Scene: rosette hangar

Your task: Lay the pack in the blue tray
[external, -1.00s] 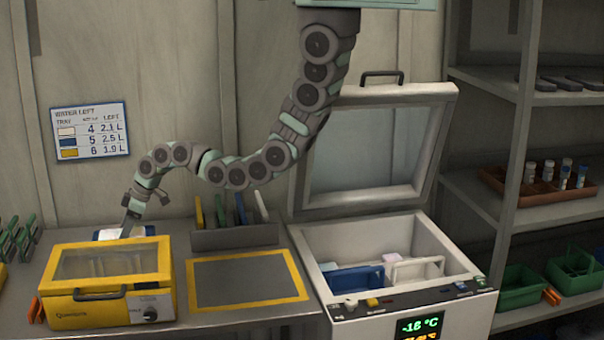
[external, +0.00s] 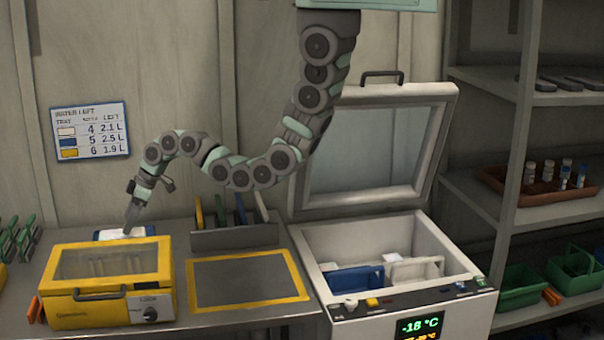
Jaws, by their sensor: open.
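A flat white item with a blue end (external: 149,231), which looks like the pack, lies on the bench behind the yellow box; the box hides its near side. My gripper (external: 128,229) points down at its middle, with the jaws open. Whether the fingertips touch it is too small to tell. The blue tray (external: 352,281) sits inside the open white freezer at the front left, well to the right of my gripper.
The yellow box (external: 108,284) has a clear lid. A rack (external: 234,240) with several coloured upright plates stands between my gripper and the freezer (external: 440,290). A white tray (external: 416,270) is beside the blue one. The yellow-bordered mat (external: 247,281) is bare.

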